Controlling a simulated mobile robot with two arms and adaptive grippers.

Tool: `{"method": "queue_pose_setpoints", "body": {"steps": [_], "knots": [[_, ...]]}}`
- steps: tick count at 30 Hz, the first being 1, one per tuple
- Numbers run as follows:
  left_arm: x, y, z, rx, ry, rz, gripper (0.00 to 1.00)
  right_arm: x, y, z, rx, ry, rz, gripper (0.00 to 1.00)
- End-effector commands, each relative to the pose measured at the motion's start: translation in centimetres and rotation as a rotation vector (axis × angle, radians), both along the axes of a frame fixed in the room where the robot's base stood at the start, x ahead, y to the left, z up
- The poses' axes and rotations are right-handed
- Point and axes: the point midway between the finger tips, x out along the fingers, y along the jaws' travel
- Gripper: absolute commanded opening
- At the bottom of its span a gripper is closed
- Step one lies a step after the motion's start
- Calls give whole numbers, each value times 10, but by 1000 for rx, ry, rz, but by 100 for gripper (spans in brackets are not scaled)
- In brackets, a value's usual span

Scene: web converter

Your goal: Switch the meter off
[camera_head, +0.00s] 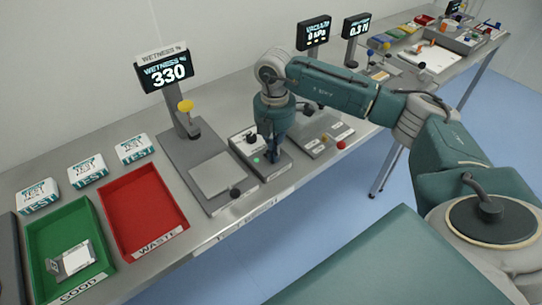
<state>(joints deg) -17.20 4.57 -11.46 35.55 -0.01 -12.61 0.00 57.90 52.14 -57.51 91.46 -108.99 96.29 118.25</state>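The wetness meter has a dark display (165,74) reading 330 on a post, above a grey base with a light square plate (217,174). A black knob (235,193) sits at the base's front corner, and a yellow knob (185,105) is on the post. To its right is a low grey control box (262,168) with a small green light and a dark knob. My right gripper (274,156) points down at this box, in front of its right part. The arm hides its upper end; whether the fingers touch it is unclear. My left gripper is not in view.
A red WASTE tray (183,222) and a green GOOD tray (38,228), holding a white pack (75,259), stand at the left. Several white TEST packs lie behind. Further right are a vacuum display (313,33), another display (356,26) and a red button (341,145).

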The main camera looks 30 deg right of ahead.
Motion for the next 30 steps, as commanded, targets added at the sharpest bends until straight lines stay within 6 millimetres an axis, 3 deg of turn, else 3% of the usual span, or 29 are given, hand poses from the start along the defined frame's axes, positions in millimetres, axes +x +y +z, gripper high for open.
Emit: {"method": "queue_pose_setpoints", "body": {"steps": [13,30], "knots": [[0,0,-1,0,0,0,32,-1,0,-3,0,2,0,0],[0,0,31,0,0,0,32,0,0,44,0,0,0,0]]}}
